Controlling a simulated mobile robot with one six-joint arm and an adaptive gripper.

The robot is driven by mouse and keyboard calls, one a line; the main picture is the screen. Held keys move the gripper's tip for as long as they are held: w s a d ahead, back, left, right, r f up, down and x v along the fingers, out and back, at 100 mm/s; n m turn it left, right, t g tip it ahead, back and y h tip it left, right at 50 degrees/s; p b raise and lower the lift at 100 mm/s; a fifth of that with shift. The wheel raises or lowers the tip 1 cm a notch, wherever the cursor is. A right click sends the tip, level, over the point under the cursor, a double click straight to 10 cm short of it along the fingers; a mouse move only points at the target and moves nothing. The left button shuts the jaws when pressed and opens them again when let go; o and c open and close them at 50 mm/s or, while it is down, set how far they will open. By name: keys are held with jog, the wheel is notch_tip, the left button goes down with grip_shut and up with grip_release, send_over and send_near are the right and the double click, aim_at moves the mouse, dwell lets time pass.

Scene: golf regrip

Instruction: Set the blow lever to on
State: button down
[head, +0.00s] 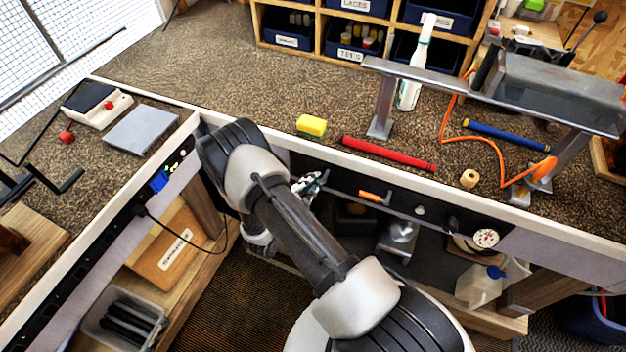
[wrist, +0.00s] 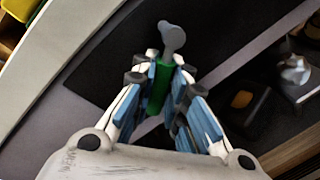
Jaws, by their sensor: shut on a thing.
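My gripper (head: 309,184) is at the dark front panel under the bench edge, left of the orange-handled lever (head: 374,197). In the wrist view my gripper (wrist: 164,76) is shut on the green handle of a lever (wrist: 172,38), taken to be the blow lever. Its grey rounded end sticks out beyond the fingertips. The fingers cover the sides of the green handle. No label shows for this lever, and I cannot tell which setting it is at. In the head view my gripper and arm mostly hide it.
The bench top (head: 250,75) above holds a yellow sponge (head: 311,125), a red grip (head: 388,153) and a blue grip (head: 506,135). A pressure gauge (head: 486,238) is at the right of the panel. A metal fitting (wrist: 294,74) stands below, right in the wrist view.

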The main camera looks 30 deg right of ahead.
jog(key=m, duration=0.1)
jog(key=r+m, duration=0.1)
jog(key=m, duration=0.1)
jog(key=shift+w+a+r+m+t+y, duration=0.25)
jog(key=shift+a+m+t+y, duration=0.05)
jog(key=shift+y, duration=0.1)
jog(key=shift+r+m+t+y+b, duration=0.3)
jog(key=shift+r+m+t+b, duration=0.25)
jog(key=shift+m, duration=0.75)
jog(key=shift+w+r, duration=0.1)
jog(key=c, duration=1.6)
grip_release()
jog(key=shift+a, duration=0.15)
jog(key=v, duration=1.2)
jog(key=shift+r, duration=0.15)
jog(key=shift+w, duration=0.1)
